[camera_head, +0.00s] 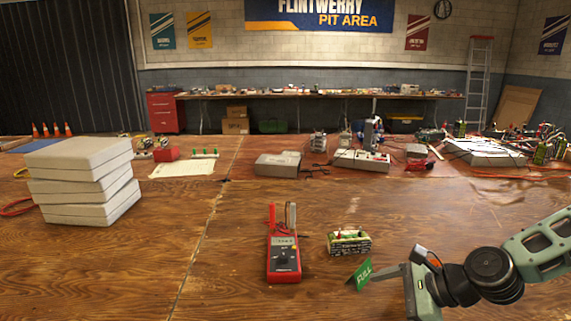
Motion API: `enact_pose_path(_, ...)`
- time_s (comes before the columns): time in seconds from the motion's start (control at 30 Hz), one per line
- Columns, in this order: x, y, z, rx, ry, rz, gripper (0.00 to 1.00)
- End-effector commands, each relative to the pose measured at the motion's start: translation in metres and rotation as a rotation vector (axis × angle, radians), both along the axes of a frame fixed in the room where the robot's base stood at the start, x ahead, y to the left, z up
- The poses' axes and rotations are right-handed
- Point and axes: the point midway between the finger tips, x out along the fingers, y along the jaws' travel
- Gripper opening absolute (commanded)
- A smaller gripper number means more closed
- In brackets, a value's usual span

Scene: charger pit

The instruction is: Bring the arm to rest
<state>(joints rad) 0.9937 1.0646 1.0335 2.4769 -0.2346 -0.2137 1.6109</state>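My arm comes in from the right edge of the head view, low over the table. My gripper (380,275) points left, and its fingers show edge-on, so I cannot tell how far apart they are. A green card marked FULL (361,274) is right at the fingertips. I cannot tell whether it is held or just stands there. A battery pack (349,243) with red-topped terminals sits just behind the card. A red multimeter (284,259) stands left of the battery pack, its probes pointing up.
A stack of pale boxes or pads (82,181) stands at the left. A grey box (278,164), a charger (361,160) and several other devices with cables are farther back. A white sheet (183,168) lies behind the stack. The wooden table (217,283) is bare at front left.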

Motion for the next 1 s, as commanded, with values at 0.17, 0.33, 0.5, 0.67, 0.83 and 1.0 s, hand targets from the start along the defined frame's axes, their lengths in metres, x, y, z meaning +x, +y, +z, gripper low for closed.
enact_pose_path(0.17,-0.053,0.027,0.009,-0.324,-0.096,0.488,0.93)
enact_pose_path(0.33,-0.09,0.034,0.033,-0.551,-0.209,0.918,0.93)
enact_pose_path(0.5,-0.119,0.041,0.077,-0.717,-0.346,1.32,0.93)
enact_pose_path(0.67,-0.146,0.051,0.129,-0.815,-0.499,1.666,0.93)
enact_pose_path(0.83,-0.177,0.062,0.181,-0.849,-0.672,1.963,0.93)
enact_pose_path(1.0,-0.2,0.067,0.21,-0.837,-0.791,2.132,0.93)
